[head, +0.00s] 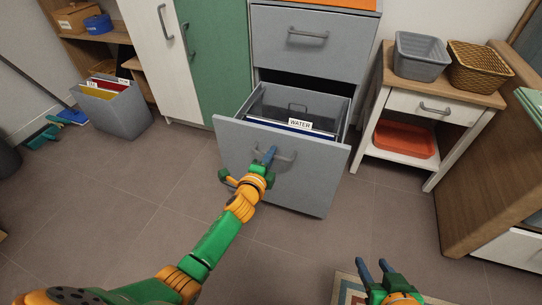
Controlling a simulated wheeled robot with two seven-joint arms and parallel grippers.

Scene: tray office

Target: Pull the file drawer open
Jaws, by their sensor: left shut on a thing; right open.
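The file drawer (313,186) is the lower drawer of a grey cabinet (335,62). It stands pulled out, and dark folders with a tab reading "WATER" (300,124) show inside. My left gripper (270,157) is at the drawer's front, shut on its bar handle (287,158). The gripper and wrist hide part of the handle. My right gripper (374,268) is open and empty at the bottom right, apart from the drawer.
A white side table (397,98) with a grey basket (420,56) and a wicker basket (474,66) stands right of the drawer. A grey file bin (118,115) stands at left. The floor in front is mostly clear, with a patterned rug (350,287) at the bottom.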

